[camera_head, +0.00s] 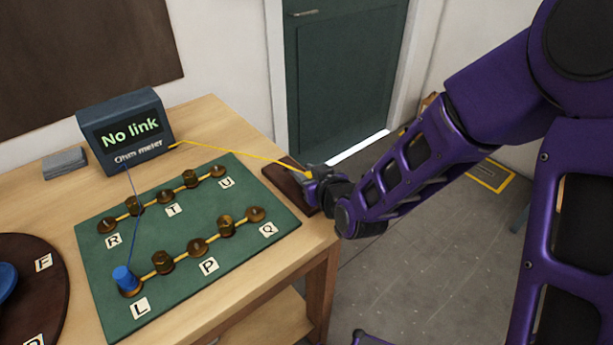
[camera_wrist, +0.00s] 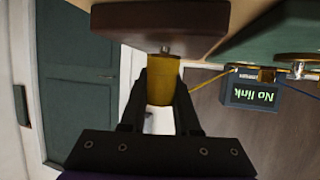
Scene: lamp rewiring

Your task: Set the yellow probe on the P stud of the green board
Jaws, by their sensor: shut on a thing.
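The green board (camera_head: 110,235) lies on the table with two rows of brass studs. The P stud (camera_head: 197,246) is mid-front-row, bare, above the P label (camera_head: 208,266). The blue probe (camera_head: 123,277) sits on the L stud. My gripper (camera_head: 309,177) is beyond the board's right edge, by a dark brown block (camera_head: 284,182). It is shut on the yellow probe (camera_wrist: 160,82), which shows between the fingers in the wrist view. There the probe's end is at a small metal pin on the block (camera_wrist: 125,25); I cannot tell whether they touch.
The ohm meter (camera_head: 125,130) reads "No link". A yellow lead (camera_head: 240,155) runs from it to my gripper, above the board's back edge. A blue lead (camera_head: 134,205) crosses the board. A round dark tray (camera_head: 50,290) is at the left. Floor lies open right of the table.

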